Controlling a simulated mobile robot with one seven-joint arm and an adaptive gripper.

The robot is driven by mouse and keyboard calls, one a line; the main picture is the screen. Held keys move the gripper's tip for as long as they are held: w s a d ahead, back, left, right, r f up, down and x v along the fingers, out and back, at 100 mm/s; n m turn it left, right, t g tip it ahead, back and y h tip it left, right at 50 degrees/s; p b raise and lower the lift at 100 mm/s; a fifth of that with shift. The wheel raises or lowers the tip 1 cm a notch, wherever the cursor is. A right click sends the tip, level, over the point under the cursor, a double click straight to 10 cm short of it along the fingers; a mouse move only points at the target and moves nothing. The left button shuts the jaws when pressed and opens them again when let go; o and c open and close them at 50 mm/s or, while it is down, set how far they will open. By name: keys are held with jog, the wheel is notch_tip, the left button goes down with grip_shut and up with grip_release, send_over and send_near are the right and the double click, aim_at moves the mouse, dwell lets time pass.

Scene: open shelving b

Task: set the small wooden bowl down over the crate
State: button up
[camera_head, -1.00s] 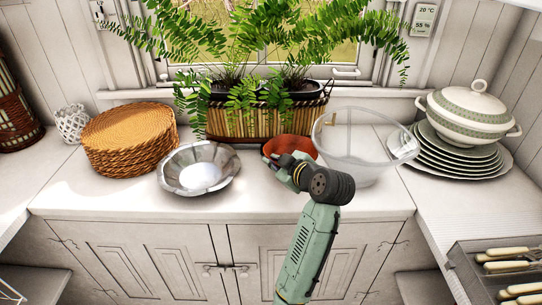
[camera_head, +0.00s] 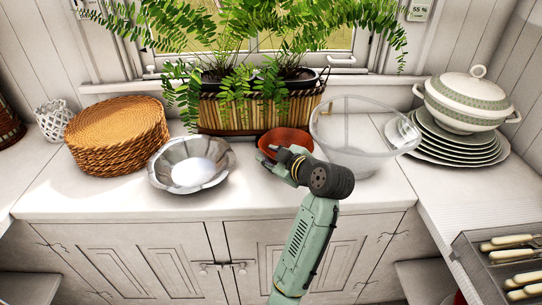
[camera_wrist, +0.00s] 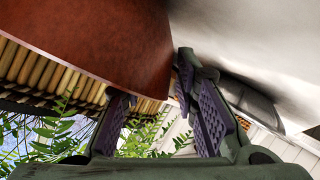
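The small wooden bowl (camera_head: 287,139) is reddish brown and sits on the white counter in front of the bamboo planter. My gripper (camera_head: 275,157) is at its near left side. In the wrist view the bowl's smooth wall (camera_wrist: 100,35) fills the upper left. My gripper (camera_wrist: 160,110) shows two separate fingers with purple ribbed pads, with the bowl's edge close to them. I cannot tell whether they touch it. My wrist hides part of the bowl in the head view. I see nothing that I can clearly call a crate.
A glass bowl (camera_head: 362,140) stands close on the right, a metal bowl (camera_head: 190,168) on the left. Woven mats (camera_head: 118,140), stacked plates (camera_head: 450,150) with a tureen (camera_head: 467,102), and a cutlery tray (camera_head: 468,262) stand further out. The planter (camera_head: 240,113) blocks the back.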

jog(key=shift+r, duration=0.2)
jog(key=b+v, duration=0.2)
jog(key=v, duration=1)
jog(key=shift+w, duration=0.1)
